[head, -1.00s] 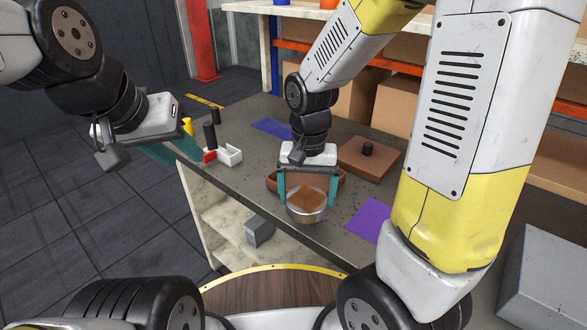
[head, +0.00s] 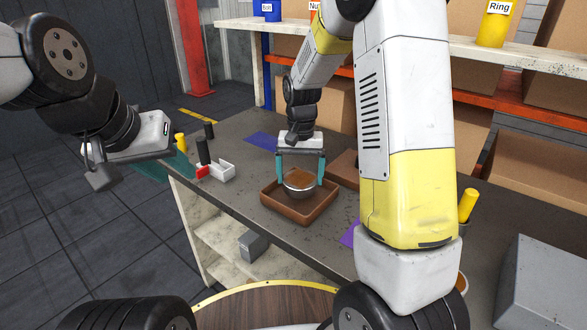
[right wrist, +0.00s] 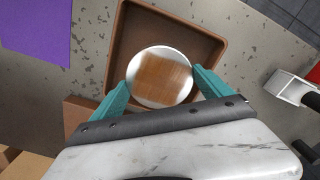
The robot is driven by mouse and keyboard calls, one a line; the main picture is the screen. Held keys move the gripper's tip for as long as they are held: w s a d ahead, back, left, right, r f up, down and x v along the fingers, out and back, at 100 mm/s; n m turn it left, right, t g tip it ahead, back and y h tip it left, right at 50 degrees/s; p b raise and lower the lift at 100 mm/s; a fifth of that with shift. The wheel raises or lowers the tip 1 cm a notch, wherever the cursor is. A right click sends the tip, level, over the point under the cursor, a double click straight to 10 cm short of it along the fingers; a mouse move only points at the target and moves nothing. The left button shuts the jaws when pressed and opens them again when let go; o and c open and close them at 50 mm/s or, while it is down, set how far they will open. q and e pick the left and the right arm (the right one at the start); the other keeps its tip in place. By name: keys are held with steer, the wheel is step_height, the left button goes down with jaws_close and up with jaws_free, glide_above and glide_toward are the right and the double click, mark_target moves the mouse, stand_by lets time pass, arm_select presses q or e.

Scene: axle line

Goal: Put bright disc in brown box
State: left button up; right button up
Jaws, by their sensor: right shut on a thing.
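The bright disc (head: 299,191), silvery with a brownish reflection on its top, is between the teal fingers of my right gripper (head: 301,181), which is shut on it. The disc also shows in the right wrist view (right wrist: 160,77). It is over the open brown box (head: 288,220), a shallow tray on the table. In the right wrist view the disc overlaps the lower-left part of the box (right wrist: 222,48). Whether it touches the box floor is hard to tell. My left gripper (head: 165,168) is away at the left table end, empty; its finger gap is unclear.
A white bin with a red part (head: 218,172) and dark and yellow upright pieces stand at the left. Purple mats (head: 262,139) lie on the table. A brown block (head: 343,166) is partly hidden behind my right arm. A grey box (head: 545,285) stands at the lower right.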

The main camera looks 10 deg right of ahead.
mark_target(300, 179)
steer(key=shift+s+f, duration=0.1)
steer(key=shift+f, duration=1.5)
steer(key=shift+f, duration=0.1)
steer(key=o, duration=1.8)
steer(key=shift+f, duration=0.1)
steer(key=shift+o, duration=0.2)
step_height(300, 179, up, 12)
steer(key=shift+r, duration=0.15)
steer(key=s+d+r+n+t+y, duration=0.1)
steer(key=s+r+t, duration=0.2)
steer(key=s, duration=0.7)
steer(key=s+d+r+n+t+y, duration=0.1)
steer(key=s+d+r+t, duration=0.1)
steer(key=s+r, duration=0.5)
steer(key=shift+s+n+t, duration=0.4)
steer(key=shift+s+t, duration=0.2)
steer(key=shift+s, duration=1.55)
steer(key=shift+d+r, duration=0.1)
